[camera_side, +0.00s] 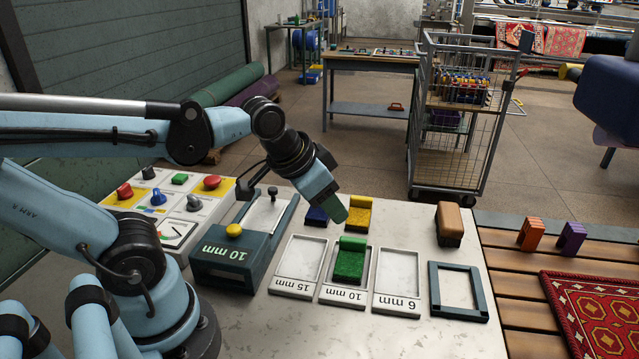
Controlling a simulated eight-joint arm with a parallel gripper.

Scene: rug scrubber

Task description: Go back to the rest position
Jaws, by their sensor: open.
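My gripper (335,208) is at the end of my light blue arm, above the back middle of the white worktable (395,335). It is open, with nothing seen in it, though the gap between its fingers is hard to make out from this side. A blue pad (314,216) lies just behind and partly hidden by the gripper. A yellow pad (357,216) stands to its right. A green pad (349,262) sits in the middle white tray, marked 10 mm (343,295), below and apart from the gripper.
The dark 10 mm box (225,270) with a yellow knob and a button panel (165,205) stand left. Trays marked 15 mm (300,262) and 6 mm (397,280) are empty. A brown block (450,224), dark frame (433,290) and red rug (600,300) lie right.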

